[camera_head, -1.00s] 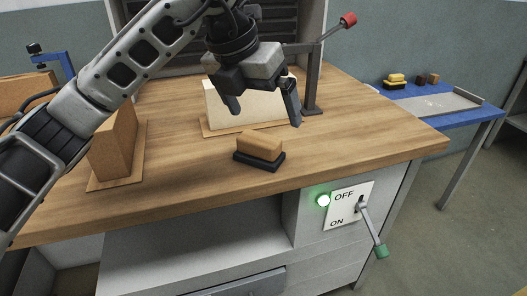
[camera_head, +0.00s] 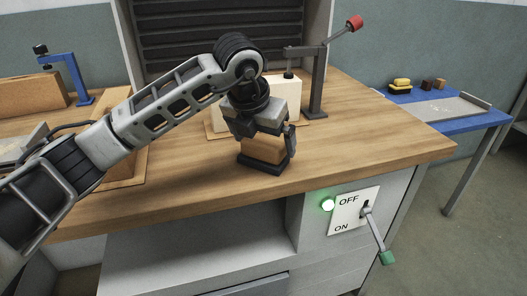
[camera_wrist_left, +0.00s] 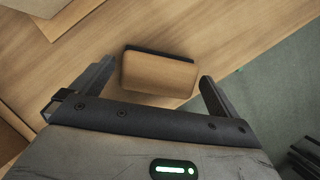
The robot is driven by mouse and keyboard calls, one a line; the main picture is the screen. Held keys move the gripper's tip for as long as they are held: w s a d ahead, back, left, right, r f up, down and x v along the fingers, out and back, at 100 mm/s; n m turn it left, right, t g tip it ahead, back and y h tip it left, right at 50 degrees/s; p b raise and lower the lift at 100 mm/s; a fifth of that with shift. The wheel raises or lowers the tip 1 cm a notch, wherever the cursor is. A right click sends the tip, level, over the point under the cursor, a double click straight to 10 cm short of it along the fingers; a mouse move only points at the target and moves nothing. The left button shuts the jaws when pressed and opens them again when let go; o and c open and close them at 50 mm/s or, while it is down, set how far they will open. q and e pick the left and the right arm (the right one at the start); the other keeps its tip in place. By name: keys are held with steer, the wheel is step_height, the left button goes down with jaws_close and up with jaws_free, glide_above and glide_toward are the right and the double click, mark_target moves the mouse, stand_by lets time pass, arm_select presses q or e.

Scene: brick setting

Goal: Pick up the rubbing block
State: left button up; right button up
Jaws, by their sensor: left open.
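The rubbing block (camera_head: 263,152) has a tan wooden top on a black base and sits near the front edge of the wooden workbench (camera_head: 375,150). In the left wrist view the block (camera_wrist_left: 158,74) lies between the two fingers, with a gap at each side. My left gripper (camera_head: 265,146) is open and low over the block, its fingers on either side of it; the wrist view shows both its fingers (camera_wrist_left: 155,82). The gripper hides part of the block's top in the head view. My right gripper is not in view.
A pale brick (camera_head: 286,92) stands on a board behind the block, beside a clamp (camera_head: 317,80) with a red knob. A blue clamp (camera_head: 75,82) is at the left. An OFF/ON lever panel (camera_head: 352,211) is on the bench front. A blue table (camera_head: 420,95) is at right.

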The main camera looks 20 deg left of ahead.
mark_target(263, 140)
arm_select(q)
steer(key=x, duration=0.3)
steer(key=shift+f, duration=0.15)
steer(key=c, duration=1)
steer(key=shift+r, duration=0.6)
step_height(263, 140, up, 2)
steer(key=shift+r, duration=0.25)
steer(key=s+d+r, duration=0.2)
steer(key=s+r, duration=0.7)
steer(key=s, duration=0.4)
steer(key=shift+s+r, duration=0.2)
steer(key=shift+s, duration=0.2)
